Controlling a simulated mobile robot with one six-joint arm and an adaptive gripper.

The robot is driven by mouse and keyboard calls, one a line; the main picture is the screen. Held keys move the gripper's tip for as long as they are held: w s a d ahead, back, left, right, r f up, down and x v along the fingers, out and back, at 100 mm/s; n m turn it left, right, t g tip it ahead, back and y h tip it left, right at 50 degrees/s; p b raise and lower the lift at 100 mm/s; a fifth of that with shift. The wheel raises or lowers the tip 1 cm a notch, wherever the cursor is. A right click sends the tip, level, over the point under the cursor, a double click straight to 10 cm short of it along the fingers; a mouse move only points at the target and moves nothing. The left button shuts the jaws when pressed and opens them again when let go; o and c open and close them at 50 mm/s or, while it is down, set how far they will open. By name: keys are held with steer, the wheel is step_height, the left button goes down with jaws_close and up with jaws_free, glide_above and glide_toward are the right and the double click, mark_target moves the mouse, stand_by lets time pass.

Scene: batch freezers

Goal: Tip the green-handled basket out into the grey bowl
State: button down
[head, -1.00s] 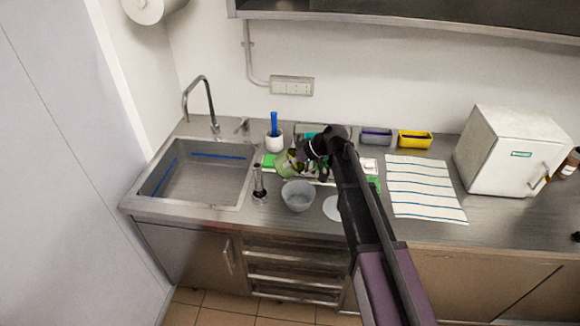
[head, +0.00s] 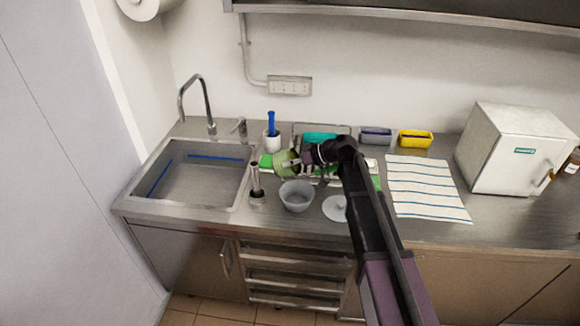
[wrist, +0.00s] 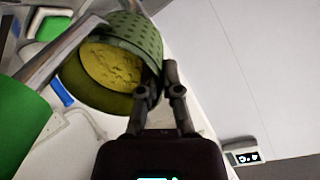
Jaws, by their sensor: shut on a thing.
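My gripper (head: 305,160) is shut on the green basket (head: 285,163), at its side by the rim. In the wrist view, the fingers (wrist: 160,92) grip the edge of the basket's perforated wall (wrist: 142,38). Yellow-green contents (wrist: 108,72) are still inside, and the mouth is partly turned toward the wrist camera. I cannot make out a separate handle. The grey bowl (head: 297,203) stands upright on the counter, in front of and slightly right of the basket. The basket is held above the counter behind it; its exact tilt is hard to tell.
The sink (head: 195,176) lies left, with a dark upright tool (head: 256,187) between it and the bowl. A white cup with a blue-handled tool (head: 272,141) stands behind. A pale disc (head: 334,208) lies right of the bowl. A striped cloth (head: 428,190) covers counter farther right.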

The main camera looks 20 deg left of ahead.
mark_target(295, 172)
steer(key=shift+w+d+f+g+y+b, duration=0.2)
steer(key=shift+f+y+b, duration=0.55)
steer(key=shift+b, duration=1.25)
steer(key=shift+s+d+f+g+y+b, duration=0.1)
steer(key=shift+d+f+g+y+b, duration=0.2)
steer(key=shift+y+b, duration=1.3)
steer(key=shift+w+d+f+g+y+b, duration=0.1)
steer(key=shift+d+f+y+b, duration=0.4)
steer(key=shift+b, duration=1.85)
steer(key=shift+w+d+f+y+b, duration=0.1)
steer(key=shift+d+y+b, duration=0.1)
steer(key=shift+y+b, duration=1.2)
steer(key=shift+d+m+b, duration=0.1)
steer(key=shift+m+b, duration=0.2)
steer(key=shift+b, duration=0.3)
steer(key=shift+r+h+p, duration=0.35)
steer(key=shift+h+p, duration=0.2)
steer(key=shift+p, duration=0.5)
